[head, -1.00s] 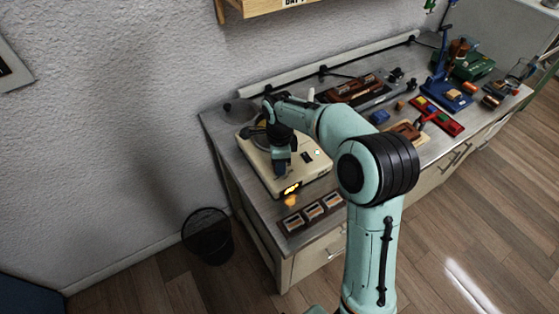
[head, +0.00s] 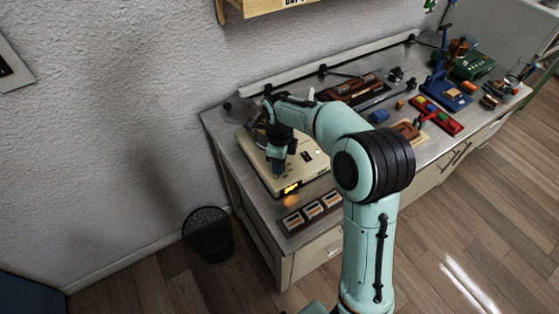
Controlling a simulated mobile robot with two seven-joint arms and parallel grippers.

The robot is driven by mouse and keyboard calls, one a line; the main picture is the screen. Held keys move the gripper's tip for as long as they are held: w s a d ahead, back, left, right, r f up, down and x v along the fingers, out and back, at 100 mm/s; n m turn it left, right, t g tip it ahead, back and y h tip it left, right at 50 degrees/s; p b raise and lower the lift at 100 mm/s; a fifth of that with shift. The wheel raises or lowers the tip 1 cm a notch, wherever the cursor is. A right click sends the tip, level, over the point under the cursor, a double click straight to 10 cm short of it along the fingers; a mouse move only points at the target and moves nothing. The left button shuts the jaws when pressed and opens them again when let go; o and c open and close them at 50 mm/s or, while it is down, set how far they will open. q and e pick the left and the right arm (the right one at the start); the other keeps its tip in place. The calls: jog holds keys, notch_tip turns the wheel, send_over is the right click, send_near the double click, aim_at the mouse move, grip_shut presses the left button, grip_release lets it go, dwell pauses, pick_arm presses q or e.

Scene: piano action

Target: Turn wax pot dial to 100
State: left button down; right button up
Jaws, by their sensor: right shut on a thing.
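The wax pot (head: 305,172) is a cream box at the near left end of the bench. Its front carries a lit orange display (head: 292,188), too small to read. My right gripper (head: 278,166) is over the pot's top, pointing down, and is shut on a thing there. The dial is hidden by the gripper, so its setting cannot be read; the grip appears to be on it. My left gripper is out of view.
A tray of small labelled blocks (head: 313,211) lies in front of the pot. Red tray (head: 436,116), blue stand (head: 441,85) and other tools fill the bench to the right. A black mesh bin (head: 208,237) stands on the floor at left.

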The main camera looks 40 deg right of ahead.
jog(key=o, duration=1)
jog(key=shift+o, duration=0.2)
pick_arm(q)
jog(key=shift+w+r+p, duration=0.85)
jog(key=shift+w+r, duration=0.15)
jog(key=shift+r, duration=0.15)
pick_arm(e)
notch_tip(320, 180, up, 13)
jog(key=shift+r, duration=0.2)
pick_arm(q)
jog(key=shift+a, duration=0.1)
pick_arm(e)
jog(key=shift+a+f, duration=0.1)
